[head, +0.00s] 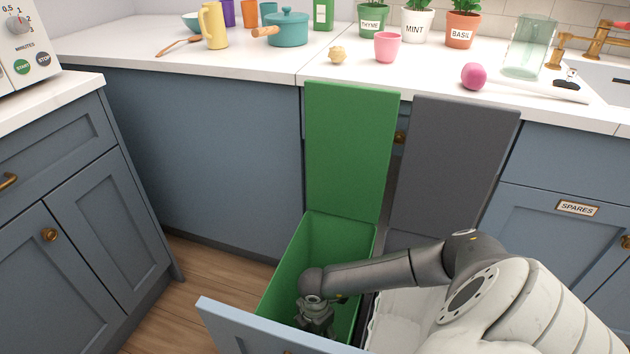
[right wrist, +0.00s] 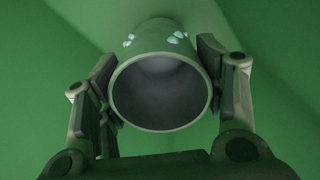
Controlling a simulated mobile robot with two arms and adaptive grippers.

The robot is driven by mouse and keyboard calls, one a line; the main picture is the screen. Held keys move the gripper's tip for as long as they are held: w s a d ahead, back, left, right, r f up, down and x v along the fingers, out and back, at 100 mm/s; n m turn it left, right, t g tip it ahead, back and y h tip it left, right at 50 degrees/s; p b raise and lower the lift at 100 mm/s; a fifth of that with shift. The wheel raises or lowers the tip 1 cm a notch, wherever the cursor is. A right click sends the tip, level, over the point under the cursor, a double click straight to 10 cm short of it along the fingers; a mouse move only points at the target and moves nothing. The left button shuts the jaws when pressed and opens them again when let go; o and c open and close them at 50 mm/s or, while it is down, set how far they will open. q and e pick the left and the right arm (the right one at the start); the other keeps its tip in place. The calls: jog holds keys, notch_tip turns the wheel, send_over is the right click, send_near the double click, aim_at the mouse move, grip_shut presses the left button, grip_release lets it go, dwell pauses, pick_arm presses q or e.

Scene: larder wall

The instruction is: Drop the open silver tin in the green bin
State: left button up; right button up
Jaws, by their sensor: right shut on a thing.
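The green bin (head: 285,262) stands in the pulled-out drawer with its green lid (head: 350,150) raised. My right gripper (head: 316,325) reaches down inside the bin. In the right wrist view my right gripper (right wrist: 160,95) is shut on the open tin (right wrist: 160,128), one finger on each side. The tin's round open mouth faces the camera and its inside looks dark and empty. Green bin walls fill the background there. In the head view the tin is hidden by the gripper and drawer front. My left gripper is not in view.
A second bin with a raised grey lid (head: 455,165) and a white liner (head: 395,318) is right of the green one, partly under my arm. The drawer front (head: 255,330) crosses the foreground. The counter behind holds a teal pot (head: 288,28), pink cup (head: 387,47) and potted herbs.

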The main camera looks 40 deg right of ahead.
jog(key=shift+f, duration=0.15)
jog(key=o, duration=1.1)
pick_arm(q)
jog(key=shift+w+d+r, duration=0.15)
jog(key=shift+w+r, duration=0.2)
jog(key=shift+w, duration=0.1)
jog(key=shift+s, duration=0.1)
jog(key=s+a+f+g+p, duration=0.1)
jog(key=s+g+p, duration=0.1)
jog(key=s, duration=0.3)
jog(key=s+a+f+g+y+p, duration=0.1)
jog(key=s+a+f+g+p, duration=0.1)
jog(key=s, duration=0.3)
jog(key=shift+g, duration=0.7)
pick_arm(e)
notch_tip(320, 180, up, 13)
jog(key=shift+r, duration=0.15)
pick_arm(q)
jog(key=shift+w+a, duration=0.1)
